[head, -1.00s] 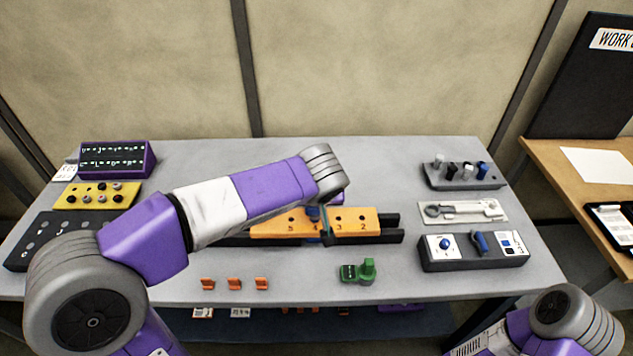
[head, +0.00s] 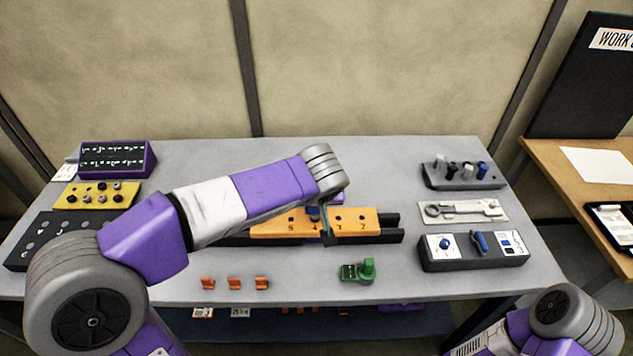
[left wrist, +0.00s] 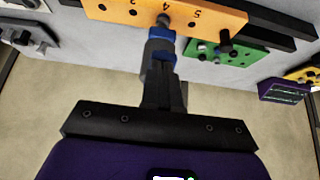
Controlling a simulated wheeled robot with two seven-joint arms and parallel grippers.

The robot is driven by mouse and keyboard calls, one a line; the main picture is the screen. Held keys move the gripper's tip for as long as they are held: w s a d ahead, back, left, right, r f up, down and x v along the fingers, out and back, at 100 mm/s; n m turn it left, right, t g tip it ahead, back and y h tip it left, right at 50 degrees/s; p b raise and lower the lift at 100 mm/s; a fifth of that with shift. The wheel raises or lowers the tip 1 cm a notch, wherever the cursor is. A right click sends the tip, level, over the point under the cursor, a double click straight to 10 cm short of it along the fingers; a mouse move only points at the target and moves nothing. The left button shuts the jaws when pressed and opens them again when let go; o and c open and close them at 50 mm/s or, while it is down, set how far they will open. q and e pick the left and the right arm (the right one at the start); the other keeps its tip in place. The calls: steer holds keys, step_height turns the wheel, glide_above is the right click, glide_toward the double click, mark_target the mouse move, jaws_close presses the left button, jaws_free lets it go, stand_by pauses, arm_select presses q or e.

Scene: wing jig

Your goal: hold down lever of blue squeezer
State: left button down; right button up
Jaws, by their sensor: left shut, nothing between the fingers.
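The blue squeezer (left wrist: 160,46) stands at the orange numbered bar, by the hole near number 4. In the head view only small blue parts of it (head: 313,214) show under my left wrist. My left gripper (left wrist: 163,80) is shut with nothing between its fingers. Its fingers overlap the squeezer in the wrist view, and I cannot tell whether they press on the lever, which is largely hidden. The orange bar (head: 358,218) lies on a black rail. My right gripper is out of view; only part of my right arm shows at lower right.
A green block (head: 358,272) and several orange clips (head: 234,283) lie at the table's front. A dark switch box (head: 472,258) and a peg holder (head: 463,178) stand at right.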

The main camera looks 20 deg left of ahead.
arm_select(q)
steer(key=p+v, duration=0.3)
steer(key=v, duration=1.1)
steer(key=shift+p, duration=0.35)
